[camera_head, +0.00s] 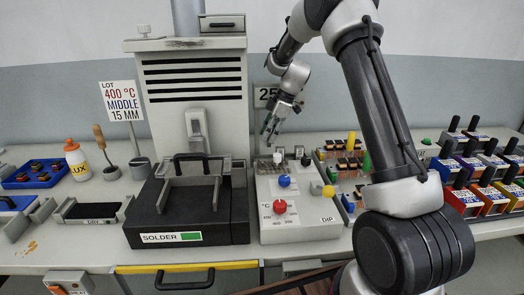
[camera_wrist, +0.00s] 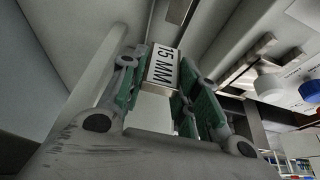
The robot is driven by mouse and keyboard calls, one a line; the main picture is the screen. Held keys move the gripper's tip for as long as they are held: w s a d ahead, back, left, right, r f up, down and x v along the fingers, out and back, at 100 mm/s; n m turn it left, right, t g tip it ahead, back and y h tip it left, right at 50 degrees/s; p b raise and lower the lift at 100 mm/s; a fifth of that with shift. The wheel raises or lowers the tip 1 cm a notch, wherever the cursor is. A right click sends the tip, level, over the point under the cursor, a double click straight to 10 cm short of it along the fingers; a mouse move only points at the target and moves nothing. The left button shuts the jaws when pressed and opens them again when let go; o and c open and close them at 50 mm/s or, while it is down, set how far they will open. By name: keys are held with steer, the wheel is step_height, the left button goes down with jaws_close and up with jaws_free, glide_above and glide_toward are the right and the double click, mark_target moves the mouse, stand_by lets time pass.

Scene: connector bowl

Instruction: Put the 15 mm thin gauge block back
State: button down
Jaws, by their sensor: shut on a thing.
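My gripper (camera_head: 269,128) hangs above the rear of the light-grey DIP unit (camera_head: 322,232), in front of the wall sign reading 25. In the wrist view, the green-padded fingers are shut on the 15 mm gauge block (camera_wrist: 163,68), a small pale block with a white face marked "15 MM". The block lies between the fingertips, with its label towards the camera. In the head view the block is too small to tell from the fingers. Small metal pieces (camera_head: 278,157) stand on the rear of the DIP unit, below my gripper and apart from it.
The black SOLDER box (camera_head: 190,238) and vented grey cabinet (camera_head: 196,95) stand left of my gripper. Part trays (camera_head: 342,160) lie to the right. Coloured bins (camera_head: 487,172) stand far right. Air around the gripper looks clear.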

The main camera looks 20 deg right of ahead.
steer(key=x, duration=0.7)
steer(key=shift+d+f, duration=0.1)
steer(key=shift+d, duration=0.05)
steer(key=shift+f, duration=0.15)
steer(key=c, duration=1.1)
jaws_free()
steer(key=shift+f, duration=0.15)
steer(key=shift+o, duration=0.2)
steer(key=v, duration=1.2)
steer(key=shift+r, duration=0.25)
